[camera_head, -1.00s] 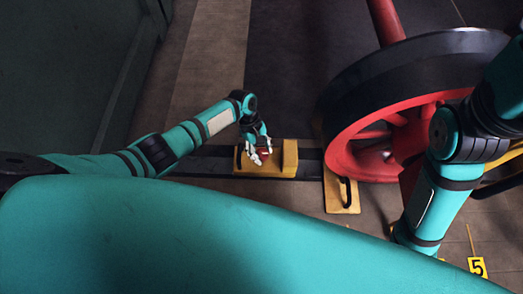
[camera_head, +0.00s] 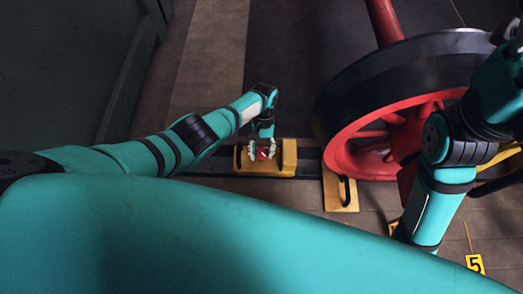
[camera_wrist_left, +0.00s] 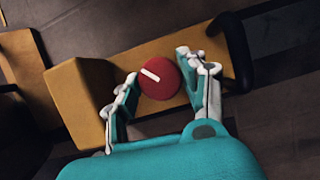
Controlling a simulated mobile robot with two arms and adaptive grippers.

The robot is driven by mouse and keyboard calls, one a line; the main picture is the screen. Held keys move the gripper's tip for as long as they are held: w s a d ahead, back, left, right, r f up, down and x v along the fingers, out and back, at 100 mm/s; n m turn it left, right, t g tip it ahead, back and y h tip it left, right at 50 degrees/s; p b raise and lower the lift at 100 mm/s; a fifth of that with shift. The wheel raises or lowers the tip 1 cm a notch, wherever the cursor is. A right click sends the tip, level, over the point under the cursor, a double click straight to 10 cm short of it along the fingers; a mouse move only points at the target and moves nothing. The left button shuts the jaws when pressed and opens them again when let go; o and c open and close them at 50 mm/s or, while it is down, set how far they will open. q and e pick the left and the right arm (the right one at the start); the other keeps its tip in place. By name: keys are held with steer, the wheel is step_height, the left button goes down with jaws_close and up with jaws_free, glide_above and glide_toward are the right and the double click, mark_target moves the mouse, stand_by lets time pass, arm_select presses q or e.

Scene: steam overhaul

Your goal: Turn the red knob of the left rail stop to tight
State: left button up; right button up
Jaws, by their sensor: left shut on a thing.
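The left rail stop (camera_head: 288,160) is a yellow block on the dark rail, left of the big wheel. It also shows in the left wrist view (camera_wrist_left: 84,104). Its red knob (camera_wrist_left: 160,86) is round, with a white bar mark slanting from upper left to lower right. The knob also shows small in the head view (camera_head: 262,155). My left gripper (camera_head: 263,151) reaches down to the stop. In the left wrist view its fingers (camera_wrist_left: 158,70) are shut on the knob, one on each side. My right arm is at the right; its gripper is out of view.
A big red wheel (camera_head: 345,153) with a dark rim stands on the rail (camera_head: 309,162) right of the stop. A yellow plate with a black handle (camera_head: 340,196) lies beside it. A yellow 5 marker (camera_head: 475,263) is at lower right. The floor behind the stop is clear.

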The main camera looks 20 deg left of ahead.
arm_select(q)
steer(key=m+y, duration=0.1)
steer(key=m, duration=0.3)
steer(key=shift+d+m+y, duration=0.1)
steer(key=shift+m+y, duration=0.2)
steer(key=shift+y, duration=0.1)
steer(key=shift+m+t+y, duration=0.3)
steer(key=shift+m+y, duration=0.4)
steer(key=shift+m, duration=1.2)
steer(key=o, duration=1.2)
steer(key=shift+c, duration=0.2)
steer(key=v, duration=1.2)
steer(key=shift+d, duration=0.1)
